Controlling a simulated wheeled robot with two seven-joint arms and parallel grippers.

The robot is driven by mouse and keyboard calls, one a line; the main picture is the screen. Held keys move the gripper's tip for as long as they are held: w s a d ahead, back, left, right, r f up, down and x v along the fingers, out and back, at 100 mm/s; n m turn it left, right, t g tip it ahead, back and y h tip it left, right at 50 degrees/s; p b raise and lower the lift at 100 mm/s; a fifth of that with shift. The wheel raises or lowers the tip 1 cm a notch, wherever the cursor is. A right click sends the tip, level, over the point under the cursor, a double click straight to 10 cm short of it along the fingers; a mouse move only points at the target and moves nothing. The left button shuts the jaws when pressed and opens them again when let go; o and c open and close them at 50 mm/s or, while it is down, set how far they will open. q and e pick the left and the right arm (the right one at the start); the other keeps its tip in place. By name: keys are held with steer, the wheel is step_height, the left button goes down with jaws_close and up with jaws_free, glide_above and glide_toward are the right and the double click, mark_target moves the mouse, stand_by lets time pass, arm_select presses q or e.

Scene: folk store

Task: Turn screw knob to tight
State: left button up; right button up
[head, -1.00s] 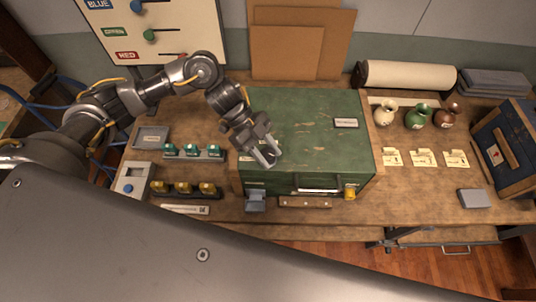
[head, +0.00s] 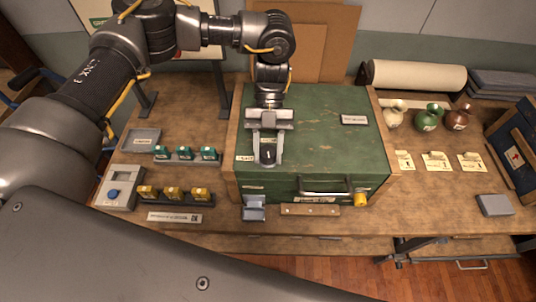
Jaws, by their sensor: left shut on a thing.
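A green box (head: 320,140) with wooden sides and a front handle stands on the workbench. A small dark knob (head: 267,155) sits on the left part of its top, beside a white label (head: 245,157). My left gripper (head: 267,160) points down at the box top. Its two fingers are on either side of the dark knob and shut on it. The fingers partly hide the knob, and I cannot read which way it is turned. My right gripper is not in view.
Teal blocks (head: 185,154) and yellow blocks (head: 172,193) stand in racks left of the box. A yellow knob (head: 361,199) is at the box's front right corner. Three small vases (head: 428,118) and paper tags stand on the right. A grey bracket (head: 254,210) is in front.

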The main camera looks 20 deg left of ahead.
arm_select(q)
steer(key=shift+d+m+y, duration=0.1)
steer(key=shift+m+y, duration=0.7)
steer(key=shift+m, duration=0.1)
steer(key=shift+r+m+y, duration=0.1)
steer(key=shift+m+y, duration=0.7)
steer(key=shift+m, duration=0.2)
steer(key=m+y, duration=0.2)
steer(key=m, duration=0.1)
steer(key=shift+m+t+y+p, duration=0.3)
steer(key=m+t+y, duration=0.1)
steer(key=m+y, duration=0.1)
steer(key=m, duration=0.1)
steer(key=shift+m+t, duration=0.3)
steer(key=m+t+y, duration=0.2)
steer(key=m, duration=0.2)
steer(key=shift+t, duration=0.3)
steer(key=m+t+y, duration=0.1)
steer(key=m+t, duration=0.2)
steer(key=m, duration=0.1)
steer(key=shift+m, duration=0.3)
steer(key=shift+t, duration=0.3)
steer(key=o, duration=1)
